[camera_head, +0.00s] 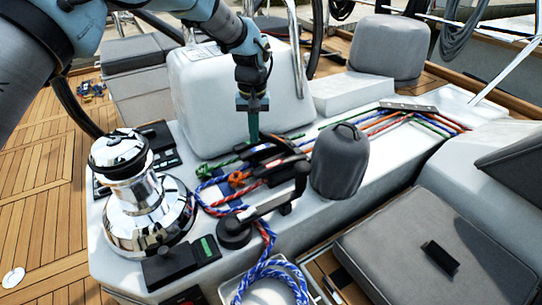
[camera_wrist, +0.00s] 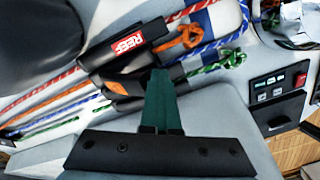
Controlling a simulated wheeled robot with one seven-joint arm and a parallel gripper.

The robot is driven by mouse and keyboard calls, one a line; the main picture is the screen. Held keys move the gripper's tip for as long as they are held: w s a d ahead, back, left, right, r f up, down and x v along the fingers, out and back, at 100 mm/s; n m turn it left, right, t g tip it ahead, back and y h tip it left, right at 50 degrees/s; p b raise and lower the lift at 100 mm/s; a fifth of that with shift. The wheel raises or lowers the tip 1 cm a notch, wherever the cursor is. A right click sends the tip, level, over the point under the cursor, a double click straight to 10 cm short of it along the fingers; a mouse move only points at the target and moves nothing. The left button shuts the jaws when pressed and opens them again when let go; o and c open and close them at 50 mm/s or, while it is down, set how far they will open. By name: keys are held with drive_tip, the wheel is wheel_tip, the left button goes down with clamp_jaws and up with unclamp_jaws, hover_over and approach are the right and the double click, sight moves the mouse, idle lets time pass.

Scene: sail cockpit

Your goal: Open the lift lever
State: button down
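Several black rope-clutch levers (camera_head: 268,156) lie side by side on the white cockpit console, over coloured ropes. In the wrist view, one black lever (camera_wrist: 110,46) has a red label reading REEF. A second black lever or clutch body (camera_wrist: 118,88) lies between it and my fingers, partly hidden by them. I cannot read a lift label in either view. My gripper (camera_wrist: 160,76) has green fingers that look shut together, with nothing visible between them. In the head view, my gripper (camera_head: 254,138) points down just at the far end of the clutches. I cannot tell whether it touches a lever.
A chrome winch (camera_head: 145,205) stands to the left and a grey covered winch (camera_head: 339,163) to the right. A blue rope coil (camera_head: 270,282) sits in a white bin. A white backrest (camera_head: 235,90) rises behind my gripper.

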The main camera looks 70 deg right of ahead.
sight(263, 132)
drive_tip(key=shift+s+d+p, duration=0.2)
drive_tip(key=shift+s+d, duration=0.1)
drive_tip(key=shift+s, duration=0.3)
drive_tip(key=shift+s+d+p, duration=0.15)
drive_tip(key=shift+s+d, duration=0.15)
drive_tip(key=shift+s, duration=0.3)
drive_tip(key=shift+w+r, duration=0.1)
drive_tip(key=shift+w, duration=0.05)
drive_tip(key=shift+w+d+r+p, duration=0.1)
drive_tip(key=shift+d+r+p, duration=0.2)
drive_tip(key=shift+r, duration=0.2)
drive_tip(key=shift+w+d+r+p, duration=0.1)
drive_tip(key=shift+d+r+p, duration=0.2)
drive_tip(key=shift+r, duration=0.15)
drive_tip(key=shift+r, duration=0.1)
